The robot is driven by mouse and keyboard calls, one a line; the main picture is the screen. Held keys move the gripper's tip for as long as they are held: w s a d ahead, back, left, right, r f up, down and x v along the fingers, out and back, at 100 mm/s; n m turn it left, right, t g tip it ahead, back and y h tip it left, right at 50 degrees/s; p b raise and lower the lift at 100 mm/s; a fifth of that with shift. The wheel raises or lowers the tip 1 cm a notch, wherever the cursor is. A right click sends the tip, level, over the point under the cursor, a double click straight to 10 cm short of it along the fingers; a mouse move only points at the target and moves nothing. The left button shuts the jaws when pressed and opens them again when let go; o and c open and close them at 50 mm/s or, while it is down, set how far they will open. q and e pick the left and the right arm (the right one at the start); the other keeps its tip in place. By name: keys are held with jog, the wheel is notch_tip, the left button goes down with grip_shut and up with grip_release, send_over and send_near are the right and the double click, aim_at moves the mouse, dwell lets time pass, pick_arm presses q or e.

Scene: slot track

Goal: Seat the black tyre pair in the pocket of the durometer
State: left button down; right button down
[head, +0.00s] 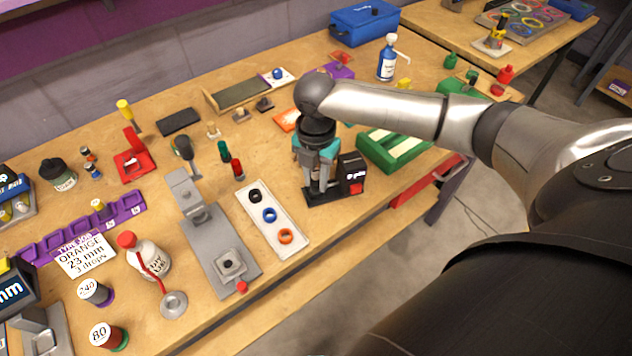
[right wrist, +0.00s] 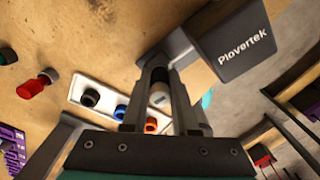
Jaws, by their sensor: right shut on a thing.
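The black tyre pair (head: 254,195) sits at the far end of a white tray (head: 274,222); it also shows in the right wrist view (right wrist: 90,97). A grey bench fixture (head: 210,240) left of the tray has a square block with a dark round centre (head: 228,264); I cannot tell whether it is the durometer. My right gripper (head: 318,188) is right of the tray, beside a black device (head: 352,172) marked Plovertek in the right wrist view (right wrist: 232,45). It is shut on a small pale cylinder (right wrist: 159,95), mostly hidden between the fingers. My left gripper is out of view.
Blue (head: 270,215) and orange (head: 286,236) tyre pairs share the tray. A green frame (head: 395,150) stands right of the black device. A white bottle (head: 150,258) stands left of the grey fixture.

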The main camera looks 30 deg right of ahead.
aim_at(316, 170)
jog(key=shift+f, duration=0.65)
jog(key=shift+f, duration=0.1)
jog(key=c, duration=0.7)
grip_release()
notch_tip(316, 170, up, 12)
jog(key=shift+r+p, duration=0.15)
jog(key=shift+p, duration=1.1)
